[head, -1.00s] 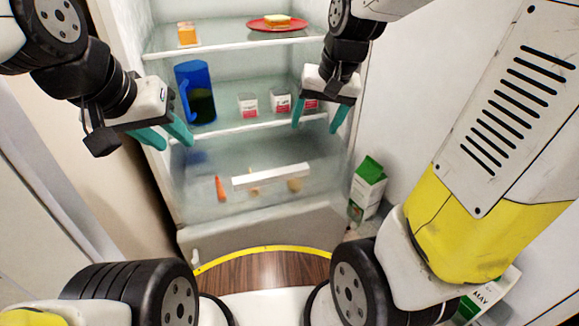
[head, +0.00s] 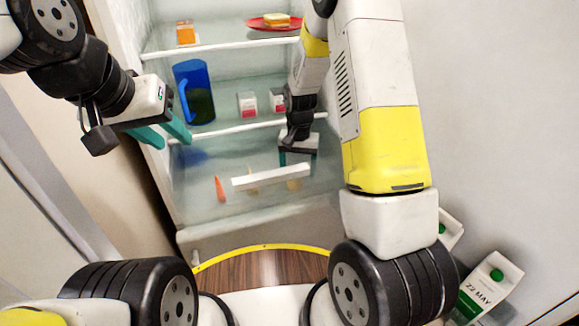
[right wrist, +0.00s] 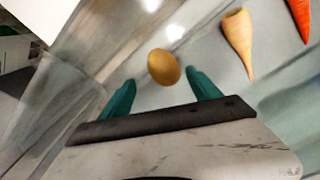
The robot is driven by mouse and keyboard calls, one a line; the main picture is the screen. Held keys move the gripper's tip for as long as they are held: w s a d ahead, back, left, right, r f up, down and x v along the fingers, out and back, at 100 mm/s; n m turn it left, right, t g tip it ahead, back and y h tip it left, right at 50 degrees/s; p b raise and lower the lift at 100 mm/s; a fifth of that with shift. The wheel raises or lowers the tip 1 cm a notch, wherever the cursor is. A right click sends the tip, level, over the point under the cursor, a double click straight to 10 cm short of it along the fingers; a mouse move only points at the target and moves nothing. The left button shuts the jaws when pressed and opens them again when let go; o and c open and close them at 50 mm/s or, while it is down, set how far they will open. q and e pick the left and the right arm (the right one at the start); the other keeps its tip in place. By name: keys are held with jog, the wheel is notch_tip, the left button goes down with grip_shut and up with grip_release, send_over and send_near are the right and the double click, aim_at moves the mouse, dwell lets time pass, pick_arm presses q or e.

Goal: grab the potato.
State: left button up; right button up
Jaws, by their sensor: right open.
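The potato (right wrist: 163,67) is a small brown oval in the right wrist view, lying in the clear bottom drawer of the fridge. In the head view it shows faintly (head: 294,184) behind the drawer's front. My right gripper (head: 297,161) is open and points down over the drawer. In the right wrist view its teal fingers (right wrist: 162,88) stand apart on either side of the potato's near end, and nothing is between them that looks held. My left gripper (head: 172,140) is open and empty at the fridge's left edge.
A carrot (head: 219,188) and a parsnip (right wrist: 238,43) lie left of the potato in the head view. The drawer has a white handle bar (head: 270,177). A blue jug (head: 196,88) and small cartons (head: 247,104) stand on the shelf above. Milk cartons (head: 490,288) stand at right.

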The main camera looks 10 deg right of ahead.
jog(key=f, duration=0.5)
jog(key=shift+a, duration=0.35)
jog(key=c, duration=1.5)
